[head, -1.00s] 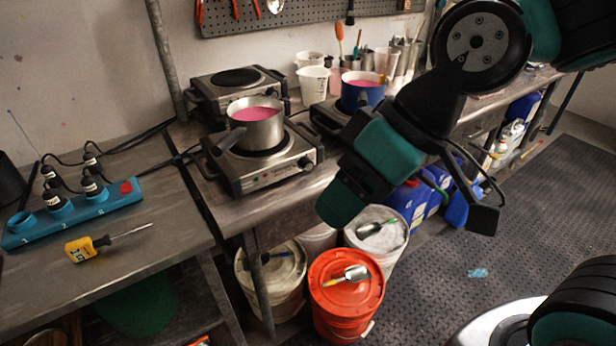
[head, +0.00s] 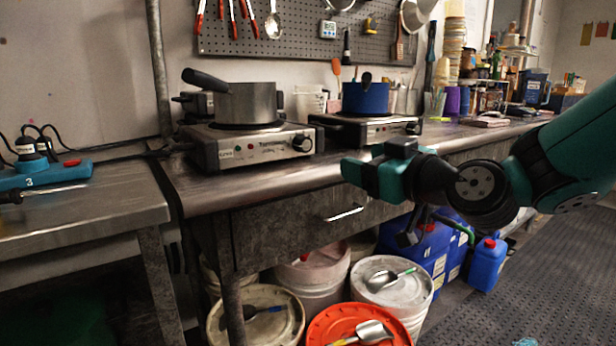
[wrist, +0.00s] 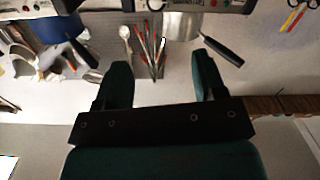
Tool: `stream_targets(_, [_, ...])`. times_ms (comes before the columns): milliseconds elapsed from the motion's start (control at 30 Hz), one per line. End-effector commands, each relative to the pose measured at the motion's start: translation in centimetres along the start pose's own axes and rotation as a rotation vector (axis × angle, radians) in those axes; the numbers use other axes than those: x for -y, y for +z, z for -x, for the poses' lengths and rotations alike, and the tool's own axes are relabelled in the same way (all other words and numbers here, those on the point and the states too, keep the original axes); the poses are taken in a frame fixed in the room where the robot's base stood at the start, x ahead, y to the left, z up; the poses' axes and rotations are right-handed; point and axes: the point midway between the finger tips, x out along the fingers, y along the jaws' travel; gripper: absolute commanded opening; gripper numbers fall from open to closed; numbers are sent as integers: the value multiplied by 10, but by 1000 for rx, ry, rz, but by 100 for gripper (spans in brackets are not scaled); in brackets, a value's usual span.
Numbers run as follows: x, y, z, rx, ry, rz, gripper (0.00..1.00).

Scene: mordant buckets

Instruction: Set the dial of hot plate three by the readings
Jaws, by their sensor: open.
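A steel hot plate (head: 235,150) stands at the bench's front left with a steel pot on it. Its black dial (head: 302,143) is on the front's right end. A second hot plate (head: 365,130) with a blue pot stands to the right, its dial (head: 414,128) at the right end. I cannot read which is three. My gripper (head: 358,170) is open and empty, in front of the bench, below and right of the front-left dial. Its spread fingers (wrist: 160,75) show in the wrist view, apart from both hot plates.
A blue power strip (head: 45,176) marked 3 and a screwdriver lie on the left table. The steel pot's handle (head: 205,79) points left. Below the bench are lidded buckets (head: 390,285) and blue jugs (head: 488,262). Open floor is at right.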

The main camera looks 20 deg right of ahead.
Motion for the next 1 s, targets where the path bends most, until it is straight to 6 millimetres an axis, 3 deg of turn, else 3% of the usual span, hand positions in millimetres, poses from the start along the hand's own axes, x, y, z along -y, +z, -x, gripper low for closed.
stream_targets(167, [-5, 0, -5, -13, 18, 5, 64])
stream_targets(467, [-6, -4, -31, -6, 17, 0, 64])
stream_targets(800, [-6, -4, -111, -12, 15, 7, 64])
stream_targets(1000, [-6, -3, -150, -13, 16, 6, 64])
